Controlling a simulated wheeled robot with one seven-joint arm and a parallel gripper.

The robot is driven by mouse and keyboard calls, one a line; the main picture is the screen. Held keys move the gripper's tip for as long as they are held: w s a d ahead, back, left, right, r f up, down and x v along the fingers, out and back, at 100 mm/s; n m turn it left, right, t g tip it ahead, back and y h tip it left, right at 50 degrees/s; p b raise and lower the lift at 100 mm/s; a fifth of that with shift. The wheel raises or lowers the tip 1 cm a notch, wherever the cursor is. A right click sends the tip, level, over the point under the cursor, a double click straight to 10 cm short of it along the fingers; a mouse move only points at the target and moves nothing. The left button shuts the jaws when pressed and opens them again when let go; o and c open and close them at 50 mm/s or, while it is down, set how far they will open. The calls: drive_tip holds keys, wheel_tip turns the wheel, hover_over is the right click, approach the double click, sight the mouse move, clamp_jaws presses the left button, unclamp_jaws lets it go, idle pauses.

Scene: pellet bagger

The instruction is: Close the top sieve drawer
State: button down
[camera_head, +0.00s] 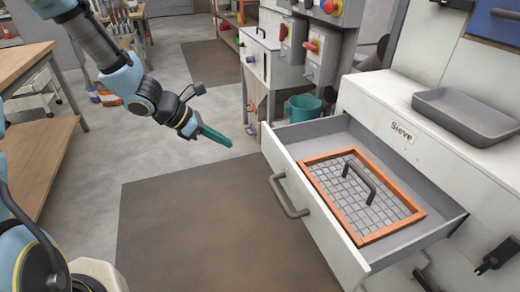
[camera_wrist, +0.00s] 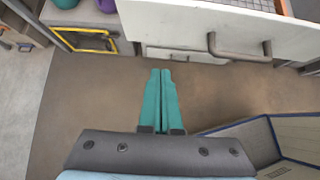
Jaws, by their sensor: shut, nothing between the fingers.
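The sieve drawer (camera_head: 318,222) stands pulled out from a white cabinet, below a label that reads "Sieve". It has a white front with a grey bar handle (camera_head: 288,197). Inside lies a wood-framed mesh sieve (camera_head: 362,192) with a dark handle on top. My gripper (camera_head: 225,142) has teal fingers that are shut and empty. It hangs in the air to the left of the drawer front, apart from it. In the wrist view the fingers (camera_wrist: 161,76) point toward the drawer front (camera_wrist: 172,25), and the handle (camera_wrist: 238,50) is to their upper right.
A grey tray (camera_head: 470,118) sits on the cabinet ledge above the drawer. A teal bucket (camera_head: 303,108) stands behind the drawer by a control box with knobs. A blue-edged open box (camera_wrist: 245,135) shows at lower right in the wrist view. The brown floor mat (camera_head: 200,225) before the drawer is clear.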

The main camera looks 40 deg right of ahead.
drive_tip(key=shift+s+d+r+p+x, duration=0.1)
drive_tip(key=shift+d+r+p+x, duration=0.2)
drive_tip(key=shift+x, duration=1.8)
drive_tip(key=shift+s+d+r+p+x, duration=0.15)
drive_tip(key=shift+d+r+p+x, duration=0.15)
drive_tip(key=shift+x, duration=1.8)
drive_tip(key=shift+s+d+r+p+x, duration=0.15)
drive_tip(key=shift+d+r+x, duration=0.25)
drive_tip(key=shift+x, duration=1.7)
